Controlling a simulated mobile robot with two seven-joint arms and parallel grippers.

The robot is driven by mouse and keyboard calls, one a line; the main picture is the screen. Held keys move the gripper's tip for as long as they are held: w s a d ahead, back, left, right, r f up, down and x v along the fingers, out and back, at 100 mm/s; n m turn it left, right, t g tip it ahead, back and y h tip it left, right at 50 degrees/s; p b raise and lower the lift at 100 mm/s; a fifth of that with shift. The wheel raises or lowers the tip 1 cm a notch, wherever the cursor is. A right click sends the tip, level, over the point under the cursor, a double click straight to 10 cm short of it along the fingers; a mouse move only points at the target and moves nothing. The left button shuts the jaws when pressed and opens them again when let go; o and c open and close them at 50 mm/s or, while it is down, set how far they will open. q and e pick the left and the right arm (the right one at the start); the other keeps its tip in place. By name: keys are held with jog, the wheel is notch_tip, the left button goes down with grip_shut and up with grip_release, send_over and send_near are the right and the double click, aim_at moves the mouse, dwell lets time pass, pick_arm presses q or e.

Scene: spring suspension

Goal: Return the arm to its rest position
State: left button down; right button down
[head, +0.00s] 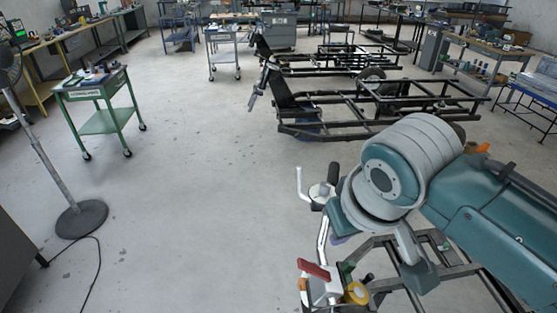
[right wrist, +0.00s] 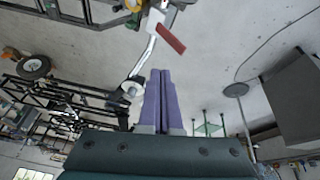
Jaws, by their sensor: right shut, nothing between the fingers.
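My right arm (head: 402,160) comes in from the right in the head view, grey and teal, folded over the black frame at the lower right. My left gripper is in neither view.
Close by the arm are a white bent tube (head: 323,240) and a red grip (head: 314,269); the grip also shows in the right wrist view (right wrist: 171,39). Black tube frames (head: 340,130) stand behind. A green cart (head: 105,122) and fan base (head: 80,219) are left. The middle floor is clear.

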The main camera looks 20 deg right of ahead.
jog(key=shift+s+a+r, duration=0.15)
jog(key=shift+r, duration=0.2)
jog(key=s+a+r+n+y+p, duration=0.1)
jog(key=s+r+n+p, duration=0.1)
jog(key=s+r+p, duration=0.7)
jog(key=s+r, duration=0.6)
jog(key=s, duration=0.2)
jog(key=shift+s+a+n+g+p, duration=0.2)
jog(key=shift+s+n+g+p, duration=0.1)
jog(key=shift+s+n+p, duration=0.1)
